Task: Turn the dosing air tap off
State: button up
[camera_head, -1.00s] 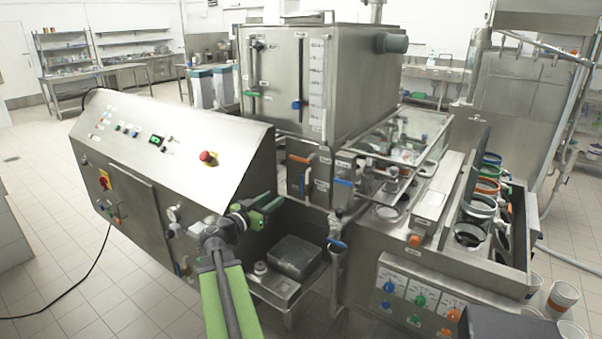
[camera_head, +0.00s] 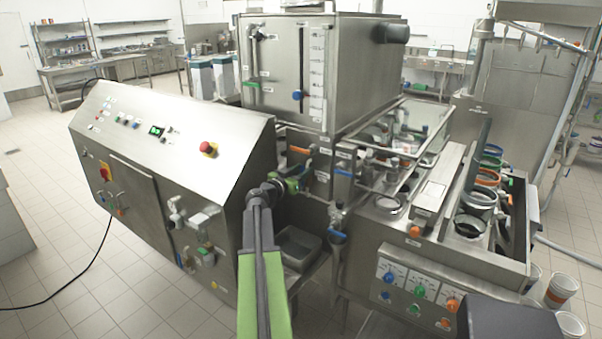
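I cannot read the labels, so I cannot tell which tap is the dosing air tap. An orange-handled tap (camera_head: 298,150) and a blue-handled tap (camera_head: 343,172) sit under the steel tank. Another blue handle (camera_head: 338,235) is lower, on a vertical pipe. Small fittings (camera_head: 205,251) and a valve (camera_head: 177,213) are on the sloped cabinet's front. My gripper (camera_head: 294,184), with green fingers, is at the cabinet's right end, below and near the orange handle in the picture. It points away from me, and its wrist hides part of it. I cannot see whether it touches anything.
The steel control cabinet (camera_head: 150,165) stands close on the left of my arm. The tank (camera_head: 320,70) is behind. A steel box (camera_head: 298,245) lies below my gripper. A knob panel (camera_head: 418,290) and cups (camera_head: 562,290) are at the right.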

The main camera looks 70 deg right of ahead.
grip_shut()
jog(key=shift+w, duration=0.1)
dwell(1.2)
